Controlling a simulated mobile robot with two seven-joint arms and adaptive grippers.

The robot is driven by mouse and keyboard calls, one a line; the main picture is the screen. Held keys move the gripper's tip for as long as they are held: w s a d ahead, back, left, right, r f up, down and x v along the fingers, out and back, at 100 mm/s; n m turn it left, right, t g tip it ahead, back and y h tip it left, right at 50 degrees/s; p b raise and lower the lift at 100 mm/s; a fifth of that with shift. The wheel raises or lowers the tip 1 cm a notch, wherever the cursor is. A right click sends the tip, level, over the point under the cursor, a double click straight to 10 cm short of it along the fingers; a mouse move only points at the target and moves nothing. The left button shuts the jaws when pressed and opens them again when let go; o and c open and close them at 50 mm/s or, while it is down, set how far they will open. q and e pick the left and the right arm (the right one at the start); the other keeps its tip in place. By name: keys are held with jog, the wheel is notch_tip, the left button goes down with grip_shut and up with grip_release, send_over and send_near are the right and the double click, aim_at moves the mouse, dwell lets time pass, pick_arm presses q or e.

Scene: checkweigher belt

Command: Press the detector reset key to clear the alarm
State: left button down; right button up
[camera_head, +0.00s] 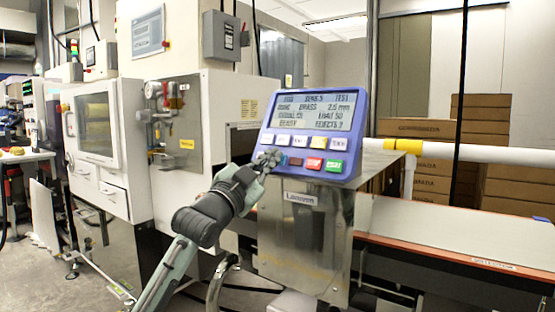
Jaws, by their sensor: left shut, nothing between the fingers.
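The detector's blue control panel (314,132) stands tilted on a steel housing in the middle of the view. Its grey screen (316,109) shows several lines of dark text; the bottom line seems to read "READY" and "REJECTS 7". Below it are a row of pale keys and one yellow key (320,143), then a dark red key (295,161), a bright red key (314,163) and a green key (334,166). My left gripper (270,158) is shut and empty at the panel's lower left corner, covering part of the lower row. I cannot tell whether it touches a key. My right gripper is out of view.
A conveyor belt (455,228) with an orange edge runs off to the right. A white pipe (480,152) crosses above it. Stacked cardboard boxes (482,125) stand behind. A white cabinet machine (180,140) is on the left.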

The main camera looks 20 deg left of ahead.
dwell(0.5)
pick_arm(q)
jog(key=shift+s+a+r+p, duration=0.2)
jog(key=shift+s+r+p, duration=0.05)
jog(key=shift+s+p, duration=0.15)
jog(key=shift+s, duration=0.25)
jog(key=s, duration=0.1)
jog(key=s+a+r+p, duration=0.1)
jog(key=s+r+p, duration=0.1)
jog(key=s, duration=0.1)
jog(key=shift+s+a+r, duration=0.1)
jog(key=shift+a+r, duration=0.05)
jog(key=shift+a, duration=0.2)
jog(key=s+a+r, duration=0.1)
jog(key=s+r, duration=0.1)
jog(key=s, duration=0.3)
jog(key=shift+a+r+p, duration=0.35)
jog(key=shift+a+r, duration=0.05)
